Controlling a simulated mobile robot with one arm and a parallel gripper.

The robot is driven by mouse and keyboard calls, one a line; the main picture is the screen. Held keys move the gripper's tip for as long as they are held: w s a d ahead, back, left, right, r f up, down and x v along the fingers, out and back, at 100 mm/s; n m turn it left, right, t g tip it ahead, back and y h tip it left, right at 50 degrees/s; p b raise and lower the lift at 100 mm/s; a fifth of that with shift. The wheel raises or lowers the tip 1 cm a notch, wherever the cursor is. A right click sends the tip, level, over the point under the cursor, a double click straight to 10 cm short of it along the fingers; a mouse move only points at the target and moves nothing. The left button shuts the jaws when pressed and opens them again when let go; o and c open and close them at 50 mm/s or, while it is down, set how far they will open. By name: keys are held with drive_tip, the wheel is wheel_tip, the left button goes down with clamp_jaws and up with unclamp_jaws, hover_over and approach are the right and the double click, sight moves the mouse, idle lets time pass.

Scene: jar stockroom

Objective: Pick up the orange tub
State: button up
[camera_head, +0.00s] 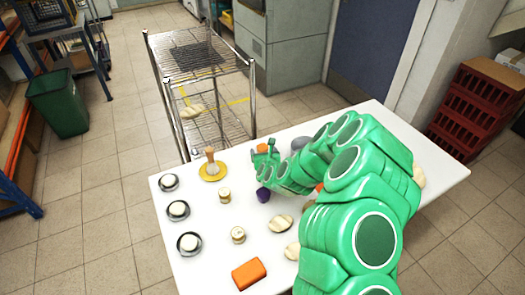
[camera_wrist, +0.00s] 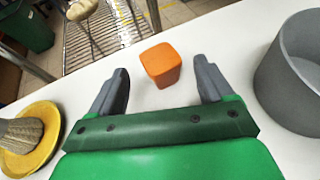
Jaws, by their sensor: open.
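The orange tub (camera_wrist: 160,64) stands on the white table in the wrist view, a small block shape with rounded edges. It lies ahead of my gripper, in line with the gap between the two grey fingers, with clear space on both sides. In the head view a bit of the orange tub (camera_head: 262,148) shows at my gripper (camera_head: 265,157), which partly hides it. My gripper is open and empty. I cannot tell how far the fingertips are from the tub.
A grey round pot (camera_wrist: 296,75) stands close right of my gripper. A yellow plate (camera_wrist: 35,140) with a brush-like thing is at left. An orange block (camera_head: 249,273) lies at the table's front. Several small jars stand at the left. A wire rack (camera_head: 200,75) stands beyond the table.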

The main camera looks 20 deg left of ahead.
sight(263, 148)
drive_tip(key=x, duration=0.2)
drive_tip(key=shift+w+a+r, duration=0.15)
drive_tip(key=shift+w, duration=0.25)
drive_tip(key=shift+w+a+f, duration=0.25)
drive_tip(key=shift+w+a, duration=0.05)
drive_tip(key=shift+w, duration=0.15)
drive_tip(key=shift+c, duration=0.3)
drive_tip(key=c, duration=1)
drive_tip(key=shift+c, duration=0.2)
drive_tip(key=shift+r, duration=0.1)
